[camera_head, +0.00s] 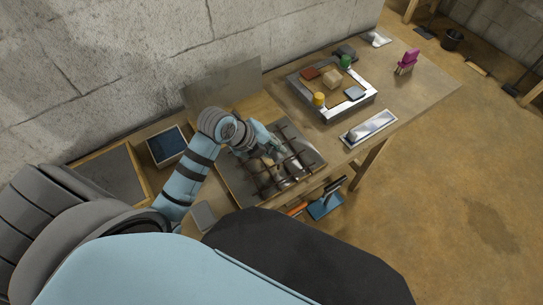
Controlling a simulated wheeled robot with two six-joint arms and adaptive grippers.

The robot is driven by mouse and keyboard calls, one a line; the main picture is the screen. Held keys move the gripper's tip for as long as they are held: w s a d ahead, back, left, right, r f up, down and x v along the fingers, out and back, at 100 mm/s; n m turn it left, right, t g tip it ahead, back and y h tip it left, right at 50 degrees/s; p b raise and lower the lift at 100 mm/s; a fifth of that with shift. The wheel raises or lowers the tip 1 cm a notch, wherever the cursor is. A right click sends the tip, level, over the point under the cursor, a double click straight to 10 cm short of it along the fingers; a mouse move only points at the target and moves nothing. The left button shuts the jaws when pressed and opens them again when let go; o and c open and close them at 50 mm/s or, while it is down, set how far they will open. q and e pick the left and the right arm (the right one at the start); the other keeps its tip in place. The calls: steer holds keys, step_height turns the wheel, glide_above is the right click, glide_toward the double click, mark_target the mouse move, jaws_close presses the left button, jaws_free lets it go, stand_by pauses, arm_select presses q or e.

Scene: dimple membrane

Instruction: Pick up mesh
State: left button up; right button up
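A dark square panel (307,157) with thin crossing bars lies on the workbench at the middle of the head view. It is the most mesh-like thing in sight, but I cannot tell for sure that it is the mesh. My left gripper (274,148) is over this panel, with the arm coming in from the left. The gripper and forearm hide part of the panel. The fingers are too small to tell whether they are open, or whether they touch the bars. My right gripper is out of view.
A silver-framed tray (334,112) with small coloured blocks stands to the right, beside a narrow metal tray (369,130). A concrete wall borders the back.

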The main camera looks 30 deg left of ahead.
arm_select(q)
jaws_close()
steer(key=shift+r, duration=0.15)
